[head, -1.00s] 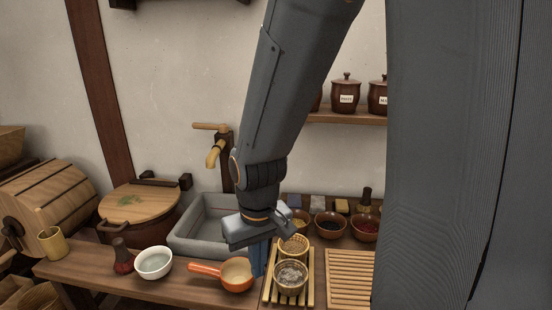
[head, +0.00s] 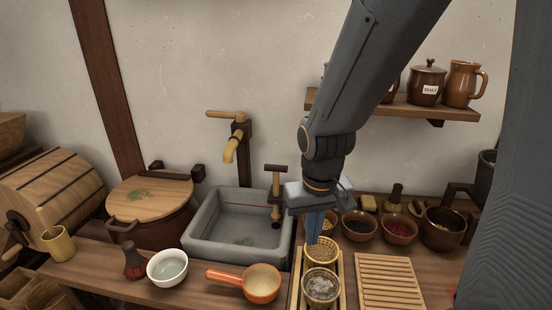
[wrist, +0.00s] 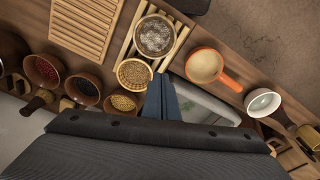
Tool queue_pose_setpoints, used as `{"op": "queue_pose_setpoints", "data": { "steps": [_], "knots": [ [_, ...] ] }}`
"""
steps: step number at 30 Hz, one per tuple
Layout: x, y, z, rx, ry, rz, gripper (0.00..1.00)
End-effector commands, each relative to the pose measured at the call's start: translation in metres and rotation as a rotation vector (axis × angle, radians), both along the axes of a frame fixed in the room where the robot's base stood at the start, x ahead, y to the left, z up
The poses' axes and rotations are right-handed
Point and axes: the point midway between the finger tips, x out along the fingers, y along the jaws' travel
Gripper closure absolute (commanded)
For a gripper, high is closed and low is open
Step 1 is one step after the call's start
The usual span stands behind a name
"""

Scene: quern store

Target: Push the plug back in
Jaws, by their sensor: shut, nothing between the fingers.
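A dark wooden T-handled piece (head: 276,190), which looks like the plug, stands upright at the right end of the grey stone sink (head: 203,233). A dark spot shows just below its lower end; I cannot tell how far in it sits. My gripper (head: 314,230) is shut and empty, pointing down to the right of the T-handled piece and apart from it. Its blue fingers hang above the slatted rack, near the woven-topped bowl (head: 321,250). In the wrist view my gripper (wrist: 162,95) hides part of the sink; the T-handled piece does not show there.
A wooden tap (head: 228,145) stands behind the sink. An orange-handled pan (head: 262,283) and a white bowl (head: 167,268) stand at the front. Several spice bowls (head: 398,230) and a slatted board (head: 390,283) lie to the right. A shelf (head: 400,108) with jars hangs above.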

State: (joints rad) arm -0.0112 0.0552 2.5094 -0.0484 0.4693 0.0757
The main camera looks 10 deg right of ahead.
Motion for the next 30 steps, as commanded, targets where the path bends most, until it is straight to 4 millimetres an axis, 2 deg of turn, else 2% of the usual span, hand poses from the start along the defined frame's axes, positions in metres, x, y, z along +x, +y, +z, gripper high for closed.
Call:
{"op": "queue_pose_setpoints", "data": {
  "steps": [5,9,12,15,18,21,30],
  "knots": [
    [0.092,0.001,0.033,-0.053,-0.118,-0.092,1.00],
    [0.172,0.007,0.070,-0.083,-0.248,-0.188,1.00],
    [0.219,0.013,0.096,-0.091,-0.335,-0.252,1.00],
    [0.254,0.019,0.117,-0.090,-0.405,-0.301,1.00],
    [0.275,0.023,0.131,-0.087,-0.451,-0.336,1.00],
    [0.285,0.025,0.138,-0.083,-0.474,-0.354,1.00],
    [0.286,0.025,0.139,-0.082,-0.478,-0.358,1.00]
  ]
}}
